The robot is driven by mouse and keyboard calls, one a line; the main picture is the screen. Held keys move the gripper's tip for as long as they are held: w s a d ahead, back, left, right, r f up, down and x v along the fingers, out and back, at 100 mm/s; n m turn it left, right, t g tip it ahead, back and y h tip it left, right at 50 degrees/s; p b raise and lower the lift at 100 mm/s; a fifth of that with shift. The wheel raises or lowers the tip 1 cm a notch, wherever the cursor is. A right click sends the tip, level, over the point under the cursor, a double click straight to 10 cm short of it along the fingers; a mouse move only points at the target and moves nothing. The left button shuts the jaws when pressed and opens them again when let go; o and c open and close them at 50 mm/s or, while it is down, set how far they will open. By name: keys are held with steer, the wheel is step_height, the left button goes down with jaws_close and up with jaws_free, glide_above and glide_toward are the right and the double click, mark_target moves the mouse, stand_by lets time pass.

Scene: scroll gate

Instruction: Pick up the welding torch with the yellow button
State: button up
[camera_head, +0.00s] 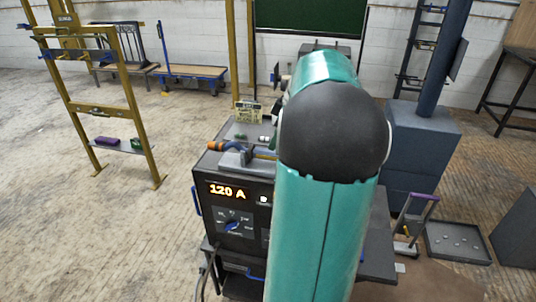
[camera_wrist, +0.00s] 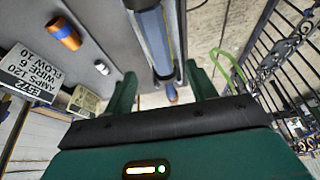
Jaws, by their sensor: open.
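A torch-like handle (camera_head: 235,149) with an orange end and a dark blue body lies on top of the welding machine (camera_head: 232,225), partly behind my arm. No yellow button can be made out clearly. In the wrist view, a long blue-grey cylinder (camera_wrist: 154,38) with an orange piece near its lower end runs between the two green fingers; it may be the torch. My gripper (camera_wrist: 160,72) is open, its fingers apart on either side of that cylinder's line. I cannot tell whether they touch it. In the head view my arm hides the gripper.
A yellow frame (camera_head: 75,105) stands at the left. A blue-grey column base (camera_head: 415,140) and a shallow tray (camera_head: 458,241) are at the right. Floor at the left is mostly clear.

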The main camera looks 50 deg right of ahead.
mark_target(266, 152)
steer(key=shift+s+x, duration=0.15)
steer(key=shift+x, duration=1.35)
steer(key=shift+s+x, duration=0.1)
steer(key=shift+x, duration=1.4)
steer(key=shift+f, duration=0.3)
steer(key=c, duration=1.2)
steer(key=shift+r, duration=0.1)
